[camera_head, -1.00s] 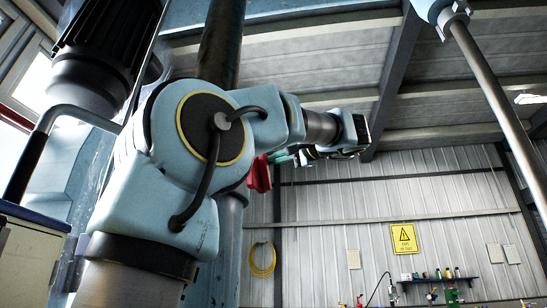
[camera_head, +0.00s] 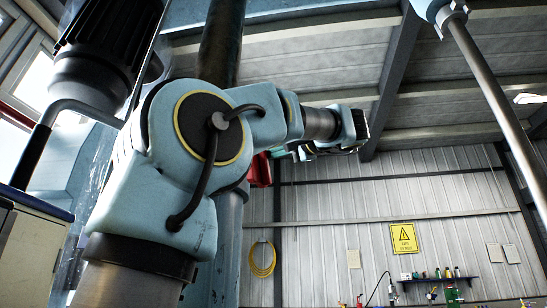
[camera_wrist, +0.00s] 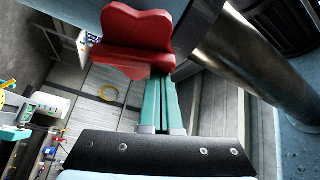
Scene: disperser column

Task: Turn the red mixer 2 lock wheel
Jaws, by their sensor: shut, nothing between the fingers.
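The red lock wheel (camera_wrist: 135,38) fills the upper middle of the wrist view, with a lobed edge and a flat lower flange. In the head view only a small part of the red wheel (camera_head: 262,170) shows behind my arm, beside the column. My gripper (camera_wrist: 161,77) has two teal fingers lying side by side, shut with nothing between them. Their tips reach the wheel's lower edge and are partly hidden there; I cannot tell whether they touch it. In the head view my gripper (camera_head: 280,154) is small, just right of the wheel.
A metal cylinder (camera_wrist: 240,50) stands close on the right in the wrist view. In the head view, a dark motor (camera_head: 105,45) is at upper left and a slanted pole (camera_head: 495,100) at right. A shelf (camera_head: 438,280) with bottles hangs on the far wall.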

